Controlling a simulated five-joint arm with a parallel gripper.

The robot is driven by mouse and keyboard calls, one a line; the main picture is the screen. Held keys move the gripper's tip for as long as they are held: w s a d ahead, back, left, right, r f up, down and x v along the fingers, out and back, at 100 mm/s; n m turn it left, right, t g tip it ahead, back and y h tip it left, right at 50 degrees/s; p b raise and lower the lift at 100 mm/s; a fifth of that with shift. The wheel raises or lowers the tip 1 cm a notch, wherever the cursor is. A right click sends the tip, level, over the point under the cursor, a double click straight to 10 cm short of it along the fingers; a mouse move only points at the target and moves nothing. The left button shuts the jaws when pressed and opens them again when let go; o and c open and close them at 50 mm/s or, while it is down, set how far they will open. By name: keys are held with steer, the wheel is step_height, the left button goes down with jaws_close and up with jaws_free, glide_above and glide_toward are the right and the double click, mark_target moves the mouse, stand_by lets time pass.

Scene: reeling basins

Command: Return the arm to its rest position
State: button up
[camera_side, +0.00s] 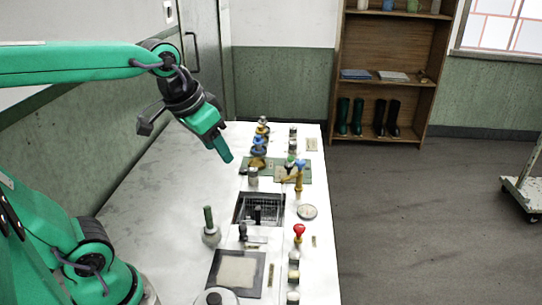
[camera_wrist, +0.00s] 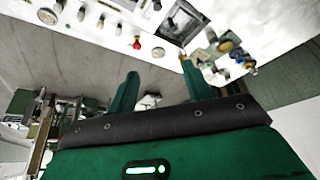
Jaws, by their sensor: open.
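My gripper (camera_side: 224,152) hangs in the air above the white worktop (camera_side: 150,190), at the end of my green arm. It points down and to the right in the side view. In the wrist view my gripper (camera_wrist: 162,90) shows two green fingers spread apart with nothing between them. The fingers touch nothing that I can see.
The worktop carries a red-knobbed control (camera_side: 299,232), a dark recessed basin (camera_side: 259,208), a square plate (camera_side: 236,272), a green-handled tool (camera_side: 209,225) and several valves. A wooden shelf (camera_side: 386,102) with boots stands behind. The worktop's left part is clear.

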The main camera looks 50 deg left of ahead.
steer(key=s+f, duration=0.3)
steer(key=s, duration=0.2)
steer(key=shift+s+d+f+t, duration=0.25)
steer(key=shift+s+f+t, duration=0.1)
steer(key=shift+s+t, duration=0.05)
